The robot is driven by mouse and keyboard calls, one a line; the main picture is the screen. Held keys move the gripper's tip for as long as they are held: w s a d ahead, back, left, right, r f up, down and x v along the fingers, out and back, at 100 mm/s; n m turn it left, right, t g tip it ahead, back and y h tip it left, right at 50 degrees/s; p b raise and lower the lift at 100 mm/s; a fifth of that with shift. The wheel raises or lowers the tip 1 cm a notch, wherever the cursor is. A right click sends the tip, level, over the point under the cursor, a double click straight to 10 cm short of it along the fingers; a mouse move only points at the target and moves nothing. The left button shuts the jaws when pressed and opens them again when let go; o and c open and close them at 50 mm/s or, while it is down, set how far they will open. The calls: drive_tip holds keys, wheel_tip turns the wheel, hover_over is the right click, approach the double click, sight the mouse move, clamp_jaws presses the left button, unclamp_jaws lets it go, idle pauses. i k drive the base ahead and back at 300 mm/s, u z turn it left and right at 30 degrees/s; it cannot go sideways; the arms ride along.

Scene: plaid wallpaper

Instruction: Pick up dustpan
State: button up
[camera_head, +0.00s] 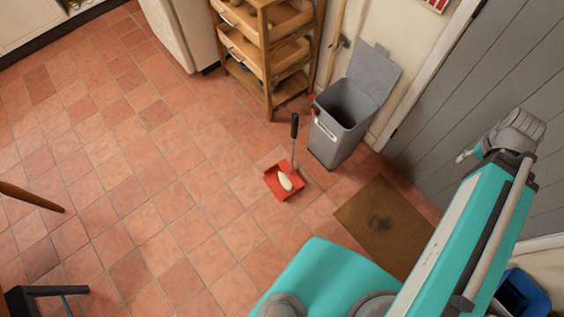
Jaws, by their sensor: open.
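A red dustpan (283,181) lies on the tiled floor near the middle of the view. Its dark handle (294,127) points up, away from me. A pale, oval thing (285,181) lies in the pan. My arm is folded along the teal column at the right. My gripper (464,157) shows small at the arm's upper end, in front of the grey door. It is open and empty, far to the right of the dustpan and not touching it. Its fingers are partly hidden by the wrist.
A grey bin (343,122) with its lid raised stands just right of the dustpan. A wooden shelf rack (266,62) stands behind. A brown mat (384,222) lies to the right by the grey door (480,75). Dark furniture legs (45,292) show at the left. The tiles left of the dustpan are clear.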

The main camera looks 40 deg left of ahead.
sight(283, 182)
drive_tip(key=u, duration=0.05)
drive_tip(key=k, duration=1.6)
drive_tip(key=u, duration=1.4)
drive_tip(key=i, duration=1)
drive_tip(key=z, duration=0.05)
